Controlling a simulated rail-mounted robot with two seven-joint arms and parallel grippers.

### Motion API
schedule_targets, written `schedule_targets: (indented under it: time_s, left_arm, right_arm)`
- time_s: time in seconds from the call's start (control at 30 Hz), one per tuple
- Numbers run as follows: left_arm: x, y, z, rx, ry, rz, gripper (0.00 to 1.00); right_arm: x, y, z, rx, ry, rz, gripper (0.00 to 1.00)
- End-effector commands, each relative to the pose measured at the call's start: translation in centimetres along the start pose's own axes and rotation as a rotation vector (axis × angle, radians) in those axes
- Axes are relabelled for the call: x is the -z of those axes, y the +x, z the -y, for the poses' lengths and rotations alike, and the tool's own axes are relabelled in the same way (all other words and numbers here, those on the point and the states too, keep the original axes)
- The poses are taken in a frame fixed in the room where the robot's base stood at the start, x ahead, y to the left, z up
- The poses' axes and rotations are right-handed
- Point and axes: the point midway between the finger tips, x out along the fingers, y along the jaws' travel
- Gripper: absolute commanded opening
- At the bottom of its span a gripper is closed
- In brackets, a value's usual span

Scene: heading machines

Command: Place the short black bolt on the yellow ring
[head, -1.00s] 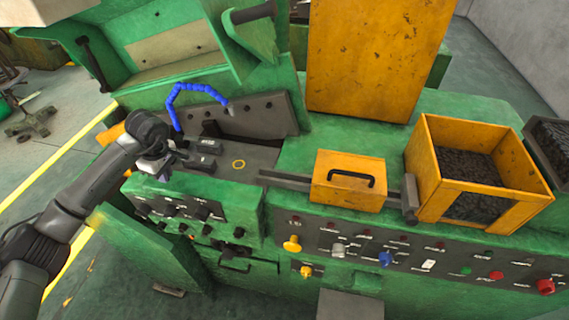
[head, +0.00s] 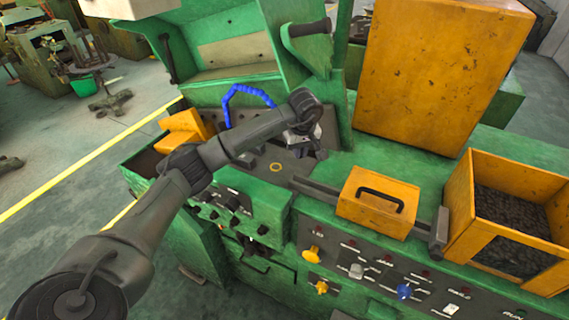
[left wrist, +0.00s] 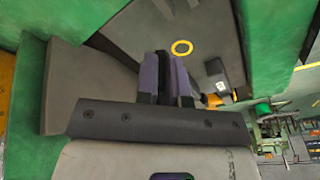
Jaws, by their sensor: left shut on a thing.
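The yellow ring (head: 275,167) lies flat on the dark grey bed of the green machine, and it also shows in the left wrist view (left wrist: 182,47). My left gripper (head: 303,148) is just right of and behind the ring in the head view. In the left wrist view its two purple-grey fingers (left wrist: 166,72) are shut on a narrow black piece, which looks like the black bolt (left wrist: 162,72). The ring appears just past the fingertips there, uncovered. The bolt cannot be made out in the head view. My right gripper is not in view.
A blue hose (head: 240,90) arches behind the bed. An orange box with a black handle (head: 378,202) and an open orange bin (head: 459,205) of dark small pieces stand to the right. Dark blocks sit by the ring. A tall orange cabinet (head: 440,70) rises behind.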

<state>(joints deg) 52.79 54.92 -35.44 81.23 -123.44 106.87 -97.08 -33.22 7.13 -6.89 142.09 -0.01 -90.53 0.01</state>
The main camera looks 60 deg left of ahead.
Motion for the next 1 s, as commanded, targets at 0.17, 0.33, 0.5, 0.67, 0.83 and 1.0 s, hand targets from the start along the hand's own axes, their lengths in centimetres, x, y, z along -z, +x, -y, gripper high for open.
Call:
schedule_targets:
  time_s: [0.17, 0.33, 0.5, 0.67, 0.83, 1.0]
  left_arm:
    - [2.8, 2.7, 2.4, 0.006, -0.003, 0.002, 0.0]
    - [5.0, 4.8, 4.0, 0.004, -0.003, 0.001, 0.0]
    - [6.4, 6.2, 5.0, 0.001, -0.001, 0.001, 0.0]
    - [6.9, 6.7, 5.4, 0.001, 0.0, 0.0, 0.0]
    - [6.7, 7.5, 5.4, 0.0, 0.001, 0.002, 0.0]
    - [6.3, 9.6, 5.4, 0.001, 0.0, 0.004, 0.0]
  right_arm:
    - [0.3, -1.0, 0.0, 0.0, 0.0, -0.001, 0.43]
    - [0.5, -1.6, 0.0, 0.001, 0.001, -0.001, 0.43]
    - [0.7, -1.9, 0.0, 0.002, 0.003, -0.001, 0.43]
    - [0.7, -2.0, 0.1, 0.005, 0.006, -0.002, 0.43]
    - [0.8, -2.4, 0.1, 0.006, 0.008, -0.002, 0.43]
    - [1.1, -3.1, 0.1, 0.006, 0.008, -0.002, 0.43]
